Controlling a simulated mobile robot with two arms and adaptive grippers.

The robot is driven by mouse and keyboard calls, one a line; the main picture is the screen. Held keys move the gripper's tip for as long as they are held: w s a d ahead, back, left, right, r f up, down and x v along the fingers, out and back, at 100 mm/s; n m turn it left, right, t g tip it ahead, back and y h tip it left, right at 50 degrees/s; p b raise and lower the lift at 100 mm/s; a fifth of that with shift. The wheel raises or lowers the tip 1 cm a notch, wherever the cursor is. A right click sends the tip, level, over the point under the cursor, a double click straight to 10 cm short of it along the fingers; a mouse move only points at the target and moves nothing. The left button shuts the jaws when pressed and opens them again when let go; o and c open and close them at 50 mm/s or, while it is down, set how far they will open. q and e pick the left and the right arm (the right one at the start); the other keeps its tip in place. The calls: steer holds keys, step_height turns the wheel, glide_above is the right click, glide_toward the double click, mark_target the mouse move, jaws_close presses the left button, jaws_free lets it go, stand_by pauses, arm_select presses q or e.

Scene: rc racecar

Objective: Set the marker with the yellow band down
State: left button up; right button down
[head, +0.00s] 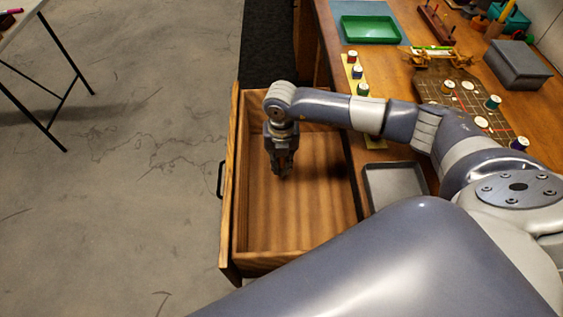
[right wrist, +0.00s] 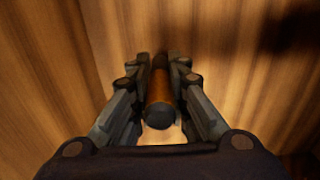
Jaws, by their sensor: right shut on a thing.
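My right gripper (head: 282,172) points down inside the open wooden drawer (head: 300,225). The marker stands lengthwise between the fingers, over the striped wood of the drawer. In the head view the marker is hidden by the gripper, and its gap to the drawer floor cannot be told. My left gripper is not in view.
The drawer looks otherwise empty. Its walls surround my gripper. On the bench are a grey tray (head: 394,187), small coloured cylinders on a wooden strip (head: 350,70), a board with pieces (head: 470,108), a green tray (head: 370,30) and a dark box (head: 517,66).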

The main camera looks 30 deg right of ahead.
steer(key=shift+f, duration=0.2)
steer(key=c, duration=1.5)
jaws_free()
steer(key=shift+c, duration=0.2)
steer(key=shift+r, duration=0.15)
step_height(320, 180, up, 12)
steer(key=shift+r+b, duration=0.1)
steer(key=shift+b, duration=0.4)
